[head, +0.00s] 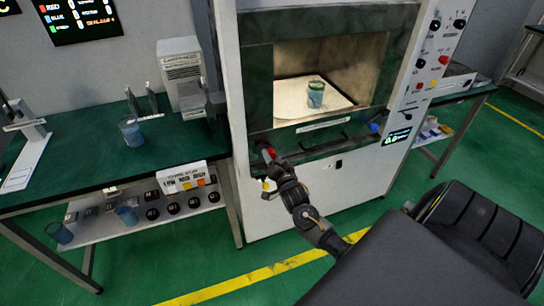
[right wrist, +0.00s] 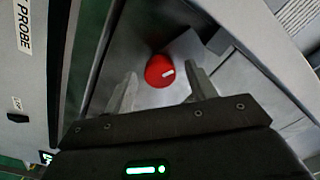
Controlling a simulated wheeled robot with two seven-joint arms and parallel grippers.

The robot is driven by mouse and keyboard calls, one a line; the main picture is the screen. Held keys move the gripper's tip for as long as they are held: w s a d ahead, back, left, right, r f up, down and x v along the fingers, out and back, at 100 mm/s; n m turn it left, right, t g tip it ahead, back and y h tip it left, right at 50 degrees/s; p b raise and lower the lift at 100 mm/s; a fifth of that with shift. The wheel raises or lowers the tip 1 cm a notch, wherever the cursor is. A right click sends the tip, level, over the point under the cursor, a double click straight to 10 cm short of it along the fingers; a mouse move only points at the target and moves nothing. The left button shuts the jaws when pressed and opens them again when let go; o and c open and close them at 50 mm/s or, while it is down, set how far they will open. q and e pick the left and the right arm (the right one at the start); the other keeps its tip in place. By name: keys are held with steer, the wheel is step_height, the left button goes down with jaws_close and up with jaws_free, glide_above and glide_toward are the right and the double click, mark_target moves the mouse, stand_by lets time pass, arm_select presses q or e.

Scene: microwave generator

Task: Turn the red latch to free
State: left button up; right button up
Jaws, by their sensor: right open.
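The red latch (right wrist: 158,71) is a round red knob with a short white mark, set on a grey metal plate in the right wrist view. In the head view the latch (head: 268,152) is a small red spot at the lower left of the microwave cabinet front, mostly hidden by my gripper. My right gripper (right wrist: 164,76) is open, its two fingers on either side of the knob. I cannot tell whether they touch it. In the head view the right gripper (head: 270,160) reaches up to the cabinet front. My left gripper is not in view.
The cabinet (head: 330,185) has an open chamber holding a green-rimmed blue beaker (head: 316,95) on a white plate. A control panel (head: 428,70) is on its right. A green bench (head: 90,160) with a beaker (head: 131,133) stands left. Green floor lies in front.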

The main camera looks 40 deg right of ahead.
steer(key=shift+w+d, duration=0.2)
steer(key=shift+w, duration=0.3)
steer(key=c, duration=1)
